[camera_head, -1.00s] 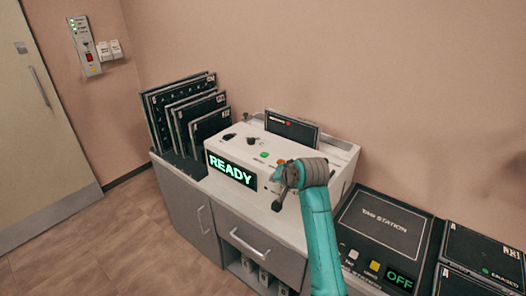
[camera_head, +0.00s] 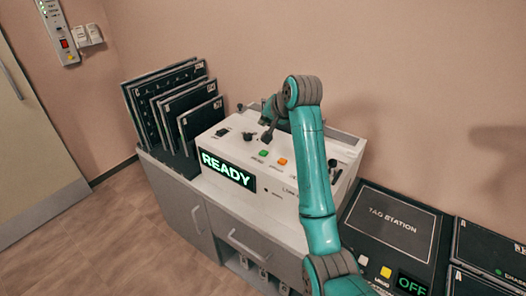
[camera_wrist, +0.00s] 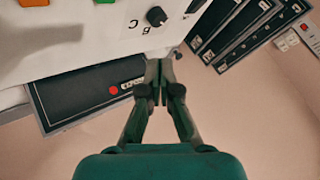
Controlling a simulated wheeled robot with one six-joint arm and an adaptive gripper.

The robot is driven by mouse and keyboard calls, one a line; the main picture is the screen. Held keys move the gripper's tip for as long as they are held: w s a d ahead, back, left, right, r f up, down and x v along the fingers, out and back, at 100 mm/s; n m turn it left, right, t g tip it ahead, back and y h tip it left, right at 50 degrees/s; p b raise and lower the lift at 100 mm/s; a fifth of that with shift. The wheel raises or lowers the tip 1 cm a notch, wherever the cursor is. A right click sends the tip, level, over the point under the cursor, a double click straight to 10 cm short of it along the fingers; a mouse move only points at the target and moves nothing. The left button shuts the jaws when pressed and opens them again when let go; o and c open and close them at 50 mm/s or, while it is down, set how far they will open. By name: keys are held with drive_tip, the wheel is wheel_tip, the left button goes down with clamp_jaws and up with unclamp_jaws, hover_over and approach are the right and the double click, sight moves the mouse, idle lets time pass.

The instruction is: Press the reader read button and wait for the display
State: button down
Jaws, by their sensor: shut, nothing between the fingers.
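The white reader (camera_head: 290,205) stands on the cabinet, and its front display (camera_head: 228,171) reads READY in green. On its sloped top are a green button (camera_head: 264,153) and an orange button (camera_head: 282,161); their labels are too small to read. In the wrist view, the green button (camera_wrist: 105,1) and orange button (camera_wrist: 37,3) show only at the top edge. My gripper (camera_head: 268,137) is over the back part of the reader's top, behind the green button. In the wrist view, my gripper (camera_wrist: 158,65) is shut and empty, its tips near a black knob (camera_wrist: 156,16).
A dark panel (camera_wrist: 85,92) stands behind the reader. Upright dark panels (camera_head: 165,105) stand in a rack to its left. The tag station (camera_head: 395,225), its display reading OFF, lies to the right. A wall rises close behind.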

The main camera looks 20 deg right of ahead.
sight(265, 153)
drive_tip(key=shift+f, duration=0.1)
drive_tip(key=shift+f, duration=4.35)
drive_tip(key=shift+f, duration=0.15)
drive_tip(key=shift+f, duration=0.2)
drive_tip(key=shift+f, duration=0.55)
drive_tip(key=shift+r, duration=0.95)
drive_tip(key=shift+r, duration=0.1)
